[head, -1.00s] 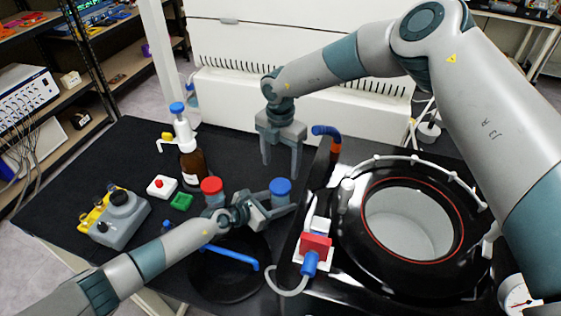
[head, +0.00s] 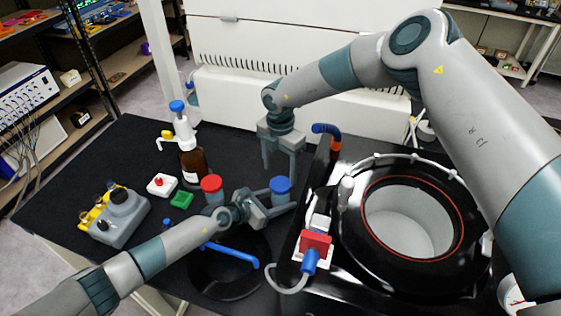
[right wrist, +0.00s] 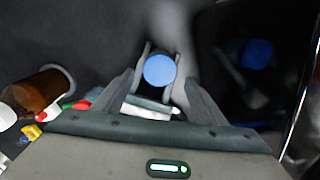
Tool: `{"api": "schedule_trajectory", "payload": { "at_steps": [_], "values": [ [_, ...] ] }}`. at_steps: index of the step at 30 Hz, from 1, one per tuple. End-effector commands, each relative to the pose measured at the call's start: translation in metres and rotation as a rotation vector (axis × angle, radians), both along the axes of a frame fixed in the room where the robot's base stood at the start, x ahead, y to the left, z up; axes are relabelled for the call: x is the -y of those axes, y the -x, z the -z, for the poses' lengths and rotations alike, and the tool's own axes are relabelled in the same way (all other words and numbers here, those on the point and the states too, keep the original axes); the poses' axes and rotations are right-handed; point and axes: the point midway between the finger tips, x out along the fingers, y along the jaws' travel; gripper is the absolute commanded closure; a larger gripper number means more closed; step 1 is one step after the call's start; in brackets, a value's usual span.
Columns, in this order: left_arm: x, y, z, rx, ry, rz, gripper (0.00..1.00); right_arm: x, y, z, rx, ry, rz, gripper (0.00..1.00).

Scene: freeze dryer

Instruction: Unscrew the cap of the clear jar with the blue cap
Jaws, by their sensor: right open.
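The clear jar with the blue cap (head: 281,186) stands upright on the black bench in the head view; most of its body is hidden by fingers. My left gripper (head: 279,200) reaches in from the left, with its fingers shut on the two sides of the jar body below the cap. My right gripper (head: 281,172) points down from above, open and empty, with its fingertips just above and around the cap. In the right wrist view the blue cap (right wrist: 160,70) lies between and beyond the right fingers.
A jar with a red cap (head: 212,187) stands just left, beside a brown bottle (head: 194,165) with a dispenser. A black round basin with a blue pipe (head: 230,254) lies in front. The freeze dryer chamber (head: 411,222) fills the right side.

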Motion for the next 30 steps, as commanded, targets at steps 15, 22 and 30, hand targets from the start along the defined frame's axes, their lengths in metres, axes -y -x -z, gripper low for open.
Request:
{"api": "schedule_trajectory", "payload": {
  "at_steps": [15,22,30],
  "values": [
    [0.0,0.0,0.0,0.0,0.0,0.0,1.0,0.0,0.0,0.048,0.001,0.0,0.001,0.35],
    [0.0,0.0,0.0,0.0,0.0,0.0,1.0,0.0,0.0,0.049,0.001,0.0,0.0,0.35],
    [0.0,0.0,0.0,0.0,0.0,0.0,1.0,0.0,0.0,0.048,0.001,0.0,0.0,0.77]
  ]
}}
